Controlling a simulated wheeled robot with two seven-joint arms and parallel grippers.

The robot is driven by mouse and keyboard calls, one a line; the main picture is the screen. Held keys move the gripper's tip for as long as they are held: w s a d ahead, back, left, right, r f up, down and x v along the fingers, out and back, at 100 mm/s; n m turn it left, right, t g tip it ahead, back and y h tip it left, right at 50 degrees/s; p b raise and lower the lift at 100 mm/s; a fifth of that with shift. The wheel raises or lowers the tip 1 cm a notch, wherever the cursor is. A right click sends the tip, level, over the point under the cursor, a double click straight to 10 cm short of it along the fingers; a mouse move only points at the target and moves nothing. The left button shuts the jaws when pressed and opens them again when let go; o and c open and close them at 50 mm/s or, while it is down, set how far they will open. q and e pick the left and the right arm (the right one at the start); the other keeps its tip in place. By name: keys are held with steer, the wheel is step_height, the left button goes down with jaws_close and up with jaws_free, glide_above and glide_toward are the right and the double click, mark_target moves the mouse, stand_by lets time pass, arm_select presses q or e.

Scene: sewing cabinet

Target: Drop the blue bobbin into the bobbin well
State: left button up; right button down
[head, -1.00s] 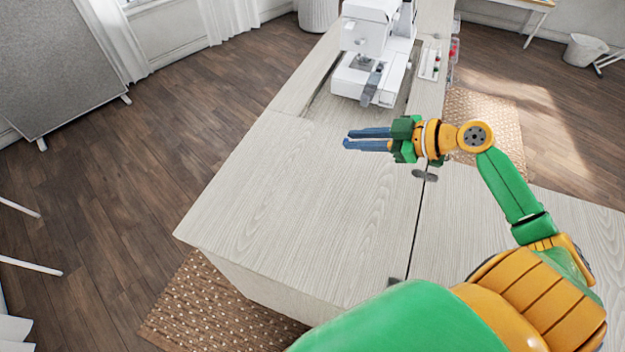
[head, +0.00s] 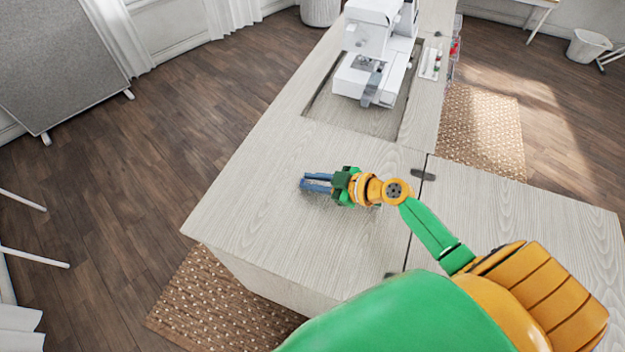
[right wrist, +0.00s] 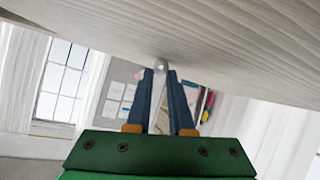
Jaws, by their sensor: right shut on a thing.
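My right gripper (head: 304,181) is low over the pale wood tabletop, in front of the sewing machine and well apart from it, fingers pointing left. The white sewing machine (head: 385,50) stands at the back of the table. A dark plate (head: 365,63) lies on its bed, but I cannot make out the bobbin well. My left gripper is not in view.
The machine sits in a recess (head: 330,115) in the cabinet top (head: 260,170). A small tray with coloured pieces (head: 432,62) lies to its right. A side leaf (head: 520,205) joins by dark hinges. The tabletop left of my gripper is clear.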

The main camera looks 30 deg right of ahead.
steer(key=shift+f, duration=0.15)
steer(key=c, duration=0.8)
jaws_free()
